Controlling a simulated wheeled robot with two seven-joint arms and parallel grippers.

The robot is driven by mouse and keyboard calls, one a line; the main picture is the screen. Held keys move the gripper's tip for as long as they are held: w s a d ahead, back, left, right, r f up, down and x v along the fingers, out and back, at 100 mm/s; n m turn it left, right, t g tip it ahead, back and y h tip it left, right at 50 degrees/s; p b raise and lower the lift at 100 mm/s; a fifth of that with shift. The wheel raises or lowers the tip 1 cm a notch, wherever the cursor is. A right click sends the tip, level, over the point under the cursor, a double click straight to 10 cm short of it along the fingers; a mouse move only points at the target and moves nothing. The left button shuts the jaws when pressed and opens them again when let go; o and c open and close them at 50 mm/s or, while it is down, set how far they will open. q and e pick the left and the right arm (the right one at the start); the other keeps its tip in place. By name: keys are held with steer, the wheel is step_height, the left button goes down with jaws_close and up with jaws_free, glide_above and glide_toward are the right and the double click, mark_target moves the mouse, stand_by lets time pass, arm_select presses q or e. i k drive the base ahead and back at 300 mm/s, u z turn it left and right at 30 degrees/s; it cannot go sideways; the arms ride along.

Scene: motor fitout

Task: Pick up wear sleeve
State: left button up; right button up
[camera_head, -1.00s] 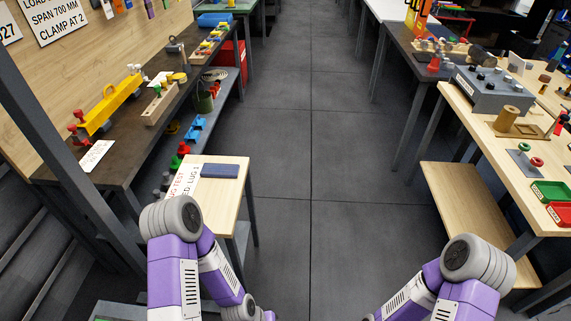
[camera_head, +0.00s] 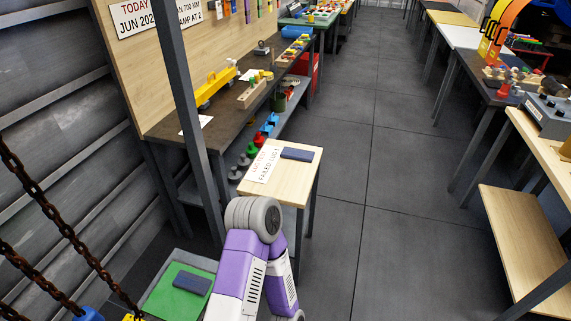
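I cannot tell for certain which object is the wear sleeve. A brown upright cylinder (camera_head: 566,149) is cut off by the right edge, on the light wooden bench, and could be it, but its identity is unclear. My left arm's purple and white links show at the bottom centre, beside the small wooden table. Its gripper is below the frame. My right arm and gripper are out of view.
A small wooden table (camera_head: 318,163) holds a dark blue block (camera_head: 297,154) and a printed sheet (camera_head: 264,164). A green mat (camera_head: 165,298) with another dark block (camera_head: 191,283) lies lower left, near rusty chains (camera_head: 62,225). The grey floor aisle (camera_head: 400,235) is clear.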

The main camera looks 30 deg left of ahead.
mark_target(296, 155)
steer(key=u, duration=1)
steer(key=i, duration=1)
steer(key=z, duration=0.05)
steer(key=k, duration=0.5)
steer(key=z, duration=1.65)
steer(key=i, duration=1.6)
steer(key=u, duration=2.65)
